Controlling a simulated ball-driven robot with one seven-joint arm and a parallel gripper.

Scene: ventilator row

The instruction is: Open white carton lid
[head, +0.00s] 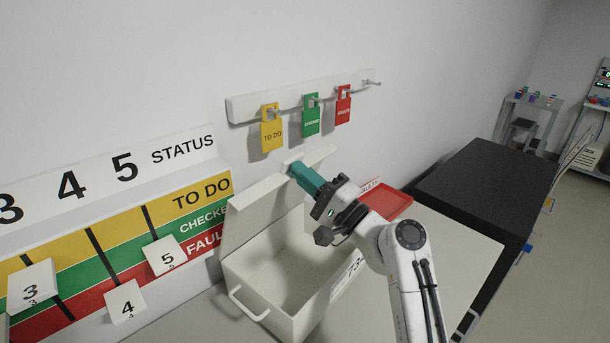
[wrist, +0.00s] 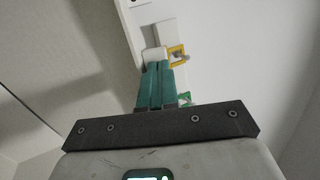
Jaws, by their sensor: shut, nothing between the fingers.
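The white carton (head: 262,312) stands on the counter with its lid (head: 258,208) raised at the back, tilted up near the wall. The carton's inside shows and looks empty. A handle (head: 249,303) is on its left side, and part of a "73" label is on its front. My gripper (head: 296,168) is shut, with its teal fingertips at the lid's upper edge; I cannot tell whether they touch it. In the wrist view the shut fingers (wrist: 154,66) point at a small white piece just beyond their tips. My arm hides the carton's right part.
A red tray (head: 388,205) lies right of the carton, near a black-topped surface (head: 487,185). A status board (head: 110,225) with number cards is at left. A wall rail (head: 250,108) holds yellow, green and red tags above the lid.

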